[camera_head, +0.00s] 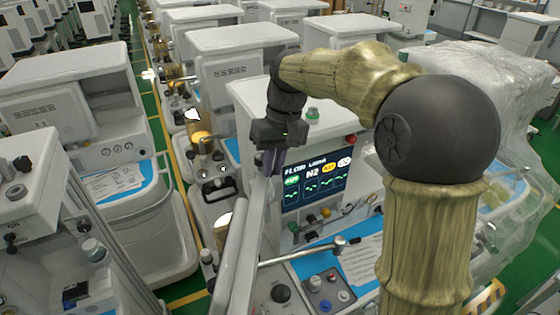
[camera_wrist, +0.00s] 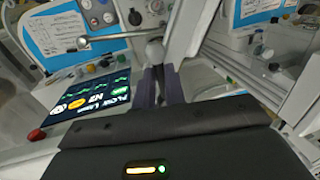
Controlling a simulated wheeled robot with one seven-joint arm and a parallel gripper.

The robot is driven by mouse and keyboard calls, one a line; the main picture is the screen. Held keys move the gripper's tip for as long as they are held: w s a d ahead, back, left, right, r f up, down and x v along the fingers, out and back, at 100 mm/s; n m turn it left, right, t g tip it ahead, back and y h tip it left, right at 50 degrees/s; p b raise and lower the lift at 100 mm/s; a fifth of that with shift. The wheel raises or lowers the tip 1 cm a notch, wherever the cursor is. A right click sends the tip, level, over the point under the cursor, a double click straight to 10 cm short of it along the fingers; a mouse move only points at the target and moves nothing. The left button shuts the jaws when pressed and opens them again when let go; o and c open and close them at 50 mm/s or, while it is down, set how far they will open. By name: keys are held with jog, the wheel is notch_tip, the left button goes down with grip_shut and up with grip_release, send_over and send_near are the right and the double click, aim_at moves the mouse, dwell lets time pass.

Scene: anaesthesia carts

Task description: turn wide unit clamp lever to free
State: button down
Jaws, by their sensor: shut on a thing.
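My gripper (camera_head: 270,163) points down in front of the monitor of the middle cart, at the top of a pale upright bar (camera_head: 254,222). In the wrist view the two purple-grey fingers of my gripper (camera_wrist: 160,78) are closed around a narrow part with a rounded grey end (camera_wrist: 155,50). This part appears to be the clamp lever; its lower portion is hidden between the fingers. In the head view the held part is too small to make out. A metal rod with a ball end (camera_head: 340,243) juts out to the right below; it also shows in the wrist view (camera_wrist: 84,42).
The lit monitor (camera_head: 316,181) stands close right of my gripper. A red knob (camera_head: 351,139) sits on its cart. Neighbouring carts (camera_head: 75,85) crowd the left and back. A clear plastic cover (camera_head: 480,75) drapes the right cart. Green floor shows between the rows.

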dwell(0.3)
jog(key=c, duration=1.5)
grip_release()
jog(key=shift+o, duration=0.2)
jog(key=w+d+r, duration=0.1)
jog(key=d+r, duration=0.2)
jog(key=r, duration=1.4)
jog(key=shift+w, duration=0.3)
